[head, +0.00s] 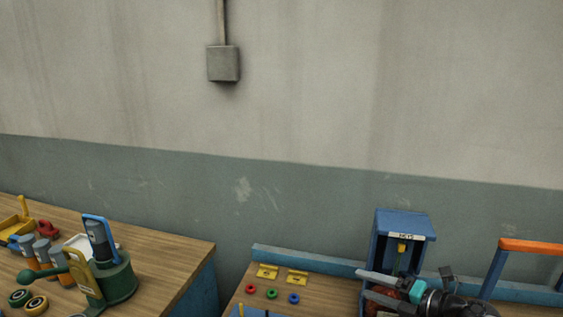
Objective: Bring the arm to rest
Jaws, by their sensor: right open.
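My right gripper (376,287) shows at the bottom right of the head view, low over the right-hand bench. Its two grey fingers point left and are apart, with nothing seen between them. It is in front of the lower part of a blue box-shaped stand (404,222) with a small label and a yellow piece inside. The rest of my right arm is cut off by the bottom edge. My left gripper is not in view. No sack can be made out.
An orange-topped blue frame (531,246) stands at right. The left bench (165,260) carries a green device (117,280) and several cylinders. A gap separates the benches. A wall is behind.

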